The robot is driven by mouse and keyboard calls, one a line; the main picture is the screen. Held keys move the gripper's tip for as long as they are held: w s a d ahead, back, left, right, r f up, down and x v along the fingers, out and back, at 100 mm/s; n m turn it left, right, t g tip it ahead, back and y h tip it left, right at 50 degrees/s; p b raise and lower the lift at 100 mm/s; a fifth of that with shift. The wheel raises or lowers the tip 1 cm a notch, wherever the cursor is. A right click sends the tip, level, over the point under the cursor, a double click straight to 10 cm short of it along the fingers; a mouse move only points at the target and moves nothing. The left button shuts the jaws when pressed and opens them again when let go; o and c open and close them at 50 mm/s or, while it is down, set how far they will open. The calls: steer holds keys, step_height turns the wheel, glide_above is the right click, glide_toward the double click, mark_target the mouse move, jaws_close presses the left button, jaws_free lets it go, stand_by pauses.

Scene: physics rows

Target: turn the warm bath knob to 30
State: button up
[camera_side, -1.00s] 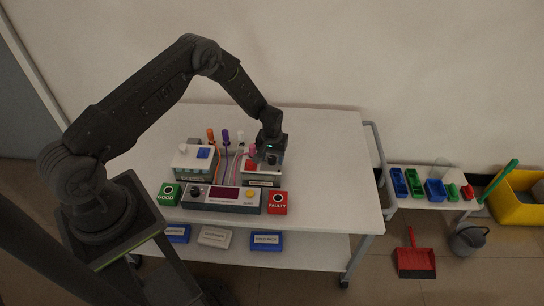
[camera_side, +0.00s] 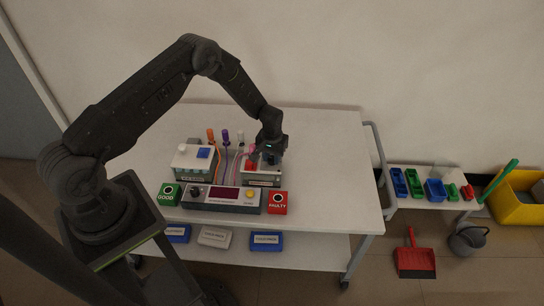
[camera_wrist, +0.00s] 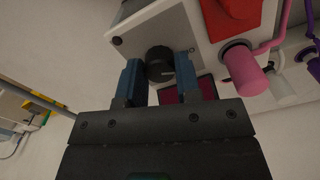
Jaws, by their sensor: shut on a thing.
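My gripper (camera_side: 270,156) is at the small white box (camera_side: 262,180) on the right side of the table. In the wrist view, the two blue fingers of my gripper (camera_wrist: 159,74) are closed on the sides of a round black knob (camera_wrist: 158,60). The knob sits on the pale top face of the box (camera_wrist: 130,40). A faint pale mark shows on the knob, but the scale around it and its number cannot be read. In the side view the gripper hides the knob.
A red part (camera_side: 249,166) and pink plug (camera_wrist: 242,70) are close to the fingers. Nearby are another white box (camera_side: 193,163), a display console (camera_side: 221,199), a green GOOD block (camera_side: 168,195) and a red FAULTY block (camera_side: 278,203). The table's right side (camera_side: 335,170) is clear.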

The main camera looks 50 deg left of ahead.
mark_target(272, 158)
steer(key=m, duration=0.8)
steer(key=shift+m, duration=0.4)
stand_by(0.4)
steer(key=o, duration=0.9)
steer(key=shift+r, duration=0.1)
step_height(272, 158, up, 14)
steer(key=shift+f, duration=0.15)
